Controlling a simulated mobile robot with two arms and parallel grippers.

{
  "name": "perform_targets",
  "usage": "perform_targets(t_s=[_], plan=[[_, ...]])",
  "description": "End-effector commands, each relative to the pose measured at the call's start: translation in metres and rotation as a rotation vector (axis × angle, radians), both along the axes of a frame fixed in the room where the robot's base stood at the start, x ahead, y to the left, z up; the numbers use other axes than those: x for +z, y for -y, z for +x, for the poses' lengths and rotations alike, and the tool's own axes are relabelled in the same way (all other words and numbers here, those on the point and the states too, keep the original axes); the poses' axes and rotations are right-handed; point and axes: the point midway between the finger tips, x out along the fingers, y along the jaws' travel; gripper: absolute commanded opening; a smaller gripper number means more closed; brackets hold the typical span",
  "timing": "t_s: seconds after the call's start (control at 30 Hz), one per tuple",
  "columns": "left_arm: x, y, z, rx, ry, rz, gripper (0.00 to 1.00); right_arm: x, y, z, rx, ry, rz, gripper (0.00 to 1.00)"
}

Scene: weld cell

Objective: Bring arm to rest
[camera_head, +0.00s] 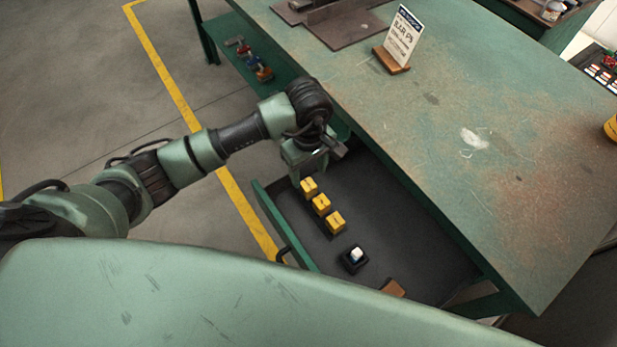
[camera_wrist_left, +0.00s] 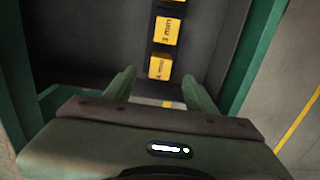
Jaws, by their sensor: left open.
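My left arm comes in from the left in the head view, and its gripper (camera_head: 306,172) hangs over the far left end of an open drawer (camera_head: 400,228). In the left wrist view the two fingers of the left gripper (camera_wrist_left: 160,88) are apart with nothing held between them. A yellow block marked "4 mm" (camera_wrist_left: 160,67) lies just beyond the fingertips, and a yellow block marked "3 mm" (camera_wrist_left: 166,31) lies past it. In the head view the yellow blocks (camera_head: 321,204) form a row along the drawer's left side. My right gripper is not in view.
The green workbench (camera_head: 500,180) stands right of the drawer, with a sign on a wooden stand (camera_head: 393,62) and a metal plate (camera_head: 335,22). A black holder with a white-topped item (camera_head: 354,258) and a brown piece (camera_head: 393,288) lie in the drawer. Floor left of the yellow line is clear.

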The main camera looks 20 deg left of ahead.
Motion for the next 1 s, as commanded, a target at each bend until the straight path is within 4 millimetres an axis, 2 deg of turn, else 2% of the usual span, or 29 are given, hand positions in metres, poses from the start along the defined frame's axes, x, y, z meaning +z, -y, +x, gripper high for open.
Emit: perform_targets(t_s=[0.1, 0.57, 0.67, 0.8, 1.0], plan=[[0.005, 0.000, 0.000, 0.000, -0.001, 0.001, 0.56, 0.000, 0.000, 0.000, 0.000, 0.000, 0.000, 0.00], [0.007, 0.000, -0.001, 0.000, -0.001, 0.000, 0.56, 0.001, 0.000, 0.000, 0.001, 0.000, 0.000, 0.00], [0.018, 0.000, 0.000, 0.000, -0.001, 0.001, 0.56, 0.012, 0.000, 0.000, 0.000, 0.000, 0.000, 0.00], [0.046, 0.000, 0.000, 0.000, -0.001, 0.001, 0.56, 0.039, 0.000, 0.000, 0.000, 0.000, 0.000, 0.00], [0.075, 0.000, -0.001, 0.000, -0.001, 0.000, 0.56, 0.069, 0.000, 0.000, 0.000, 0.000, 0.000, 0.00]])
